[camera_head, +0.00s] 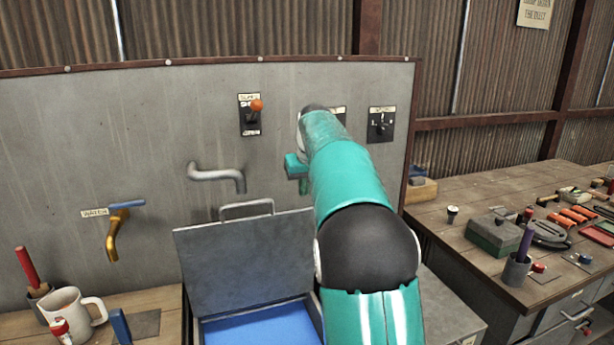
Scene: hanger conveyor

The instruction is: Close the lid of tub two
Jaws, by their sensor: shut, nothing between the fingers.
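A grey tub (198,330) stands at the bottom centre with blue showing inside. Its grey lid (243,258) stands raised and open at the back, with a bar handle (247,210) along its top edge. No number shows on the tub, so I cannot tell from markings whether it is tub two. My gripper (297,180) is shut and empty, above and right of the lid handle and apart from it. My teal arm hides part of the gripper and the right side of the lid and tub.
A grey pipe spout (217,175) juts from the wall panel above the lid. A yellow tap (116,235) with a blue handle is at left. A mug (72,312) stands on the left bench. A grey box top (450,310) lies right of my arm, beside a cluttered workbench (450,195).

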